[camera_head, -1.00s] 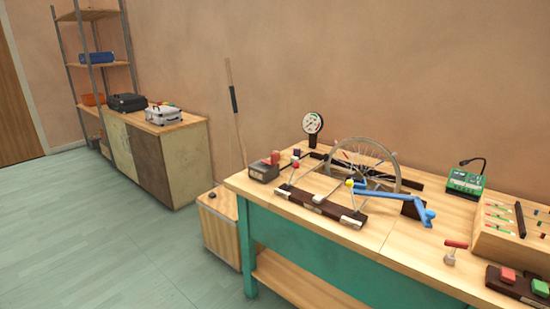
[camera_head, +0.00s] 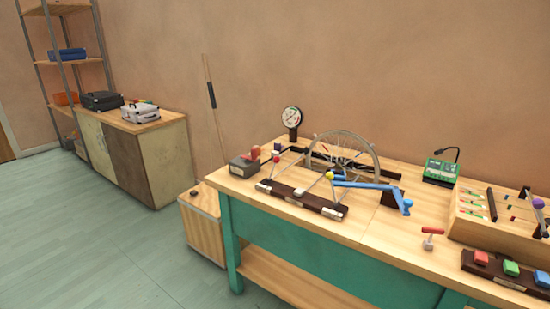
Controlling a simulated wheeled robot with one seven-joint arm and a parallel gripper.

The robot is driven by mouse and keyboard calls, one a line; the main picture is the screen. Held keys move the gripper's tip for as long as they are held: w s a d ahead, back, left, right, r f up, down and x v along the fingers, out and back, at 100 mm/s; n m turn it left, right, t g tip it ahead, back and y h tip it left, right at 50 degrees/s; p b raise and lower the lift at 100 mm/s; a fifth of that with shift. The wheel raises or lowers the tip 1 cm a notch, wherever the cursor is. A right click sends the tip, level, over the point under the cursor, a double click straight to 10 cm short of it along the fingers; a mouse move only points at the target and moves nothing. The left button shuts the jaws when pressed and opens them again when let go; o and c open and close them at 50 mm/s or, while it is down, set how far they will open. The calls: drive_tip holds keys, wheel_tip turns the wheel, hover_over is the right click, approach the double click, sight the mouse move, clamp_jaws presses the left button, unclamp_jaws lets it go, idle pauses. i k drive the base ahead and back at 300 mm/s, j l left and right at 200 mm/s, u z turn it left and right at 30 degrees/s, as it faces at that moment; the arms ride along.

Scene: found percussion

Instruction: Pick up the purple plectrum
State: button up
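A purple, rounded piece (camera_head: 538,204) shows at the right edge, at the wooden box with coloured strips (camera_head: 490,228) on the workbench (camera_head: 385,242). It may be the purple plectrum, but it is too small to tell. A small dark purple block (camera_head: 276,149) stands near the dial gauge, at the bench's back left. My gripper is not in view.
On the bench are a spoked wheel on a stand (camera_head: 346,151), a blue clamp arm (camera_head: 375,186), a dial gauge (camera_head: 292,119), a green device (camera_head: 440,171) and a coloured button row (camera_head: 511,268). A cabinet (camera_head: 162,165) stands at left. The floor (camera_head: 90,230) there is clear.

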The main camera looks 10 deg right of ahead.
sight(277, 146)
drive_tip(key=i+j+u, duration=0.4)
drive_tip(key=i, duration=0.2)
drive_tip(key=i+j+u, duration=0.35)
drive_tip(key=i, duration=0.35)
drive_tip(key=i+u, duration=0.4)
drive_tip(key=i, duration=0.25)
drive_tip(key=i+z, duration=0.1)
drive_tip(key=i, duration=0.7)
drive_tip(key=i+j+z, duration=0.1)
drive_tip(key=i, duration=0.7)
drive_tip(key=i+z, duration=0.25)
drive_tip(key=z, duration=0.2)
drive_tip(key=i+j+z, duration=0.25)
drive_tip(key=z, duration=0.15)
drive_tip(key=i+j+z, duration=0.2)
drive_tip(key=z, duration=0.25)
drive_tip(key=i+j+z, duration=0.2)
drive_tip(key=j+z, duration=0.2)
drive_tip(key=i+j+z, duration=0.15)
drive_tip(key=z, duration=0.25)
drive_tip(key=i+j+z, duration=0.35)
drive_tip(key=j+z, duration=0.15)
drive_tip(key=z, duration=0.25)
drive_tip(key=i+j+z, duration=0.15)
drive_tip(key=j+z, duration=0.2)
drive_tip(key=i+l, duration=0.1)
drive_tip(key=l, duration=0.55)
drive_tip(key=i+z, duration=0.05)
